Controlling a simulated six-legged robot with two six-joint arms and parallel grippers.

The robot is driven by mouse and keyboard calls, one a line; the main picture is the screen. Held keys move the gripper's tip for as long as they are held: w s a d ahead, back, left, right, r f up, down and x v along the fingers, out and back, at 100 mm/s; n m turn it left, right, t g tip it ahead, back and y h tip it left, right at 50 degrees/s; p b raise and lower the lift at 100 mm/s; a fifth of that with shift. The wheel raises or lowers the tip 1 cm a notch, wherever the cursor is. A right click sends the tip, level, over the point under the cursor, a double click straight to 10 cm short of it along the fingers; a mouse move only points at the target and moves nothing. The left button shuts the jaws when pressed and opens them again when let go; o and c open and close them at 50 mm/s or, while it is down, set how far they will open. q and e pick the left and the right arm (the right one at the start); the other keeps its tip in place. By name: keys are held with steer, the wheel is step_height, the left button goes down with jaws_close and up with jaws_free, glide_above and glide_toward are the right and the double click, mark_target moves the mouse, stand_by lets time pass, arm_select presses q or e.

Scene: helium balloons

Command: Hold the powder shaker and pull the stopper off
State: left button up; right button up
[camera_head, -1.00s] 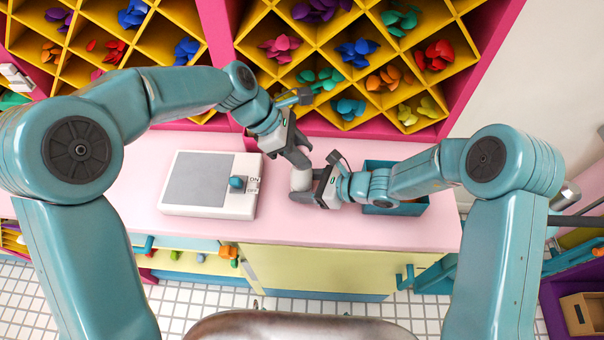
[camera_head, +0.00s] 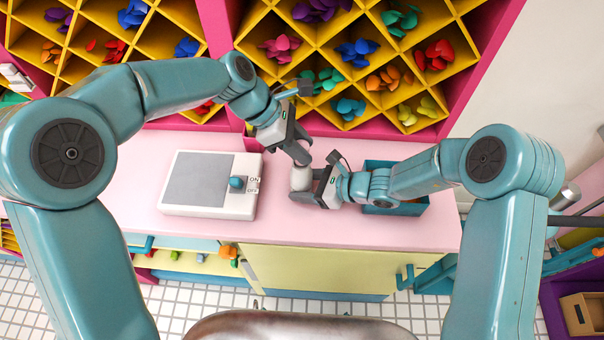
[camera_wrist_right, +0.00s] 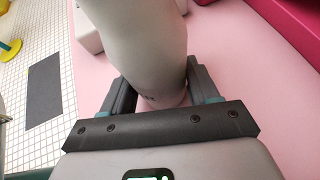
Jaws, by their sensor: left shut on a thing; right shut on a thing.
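The powder shaker (camera_head: 300,179) is a small whitish body above the pink counter in the head view. My right gripper (camera_head: 304,192) is shut on it from the right. In the right wrist view the shaker (camera_wrist_right: 145,50) is a large pale, rounded body between the two dark fingers. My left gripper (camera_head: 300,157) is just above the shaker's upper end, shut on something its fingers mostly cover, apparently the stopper. I cannot tell whether the stopper is still seated in the shaker.
A white box with a grey panel and blue knob (camera_head: 212,184) stands on the counter (camera_head: 350,232) to the left. A blue tray (camera_head: 408,207) sits behind my right wrist. Yellow diamond shelves (camera_head: 372,62) with coloured pieces rise behind. The counter's front right is clear.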

arm_select(q)
steer(key=shift+r, duration=2.5)
arm_select(e)
steer(key=o, duration=1.4)
steer(key=shift+o, duration=0.2)
steer(key=shift+d, duration=0.1)
steer(key=v, duration=1.2)
arm_select(q)
steer(key=shift+s, duration=0.15)
arm_select(e)
steer(key=shift+s+f, duration=0.1)
steer(key=shift+s, duration=0.05)
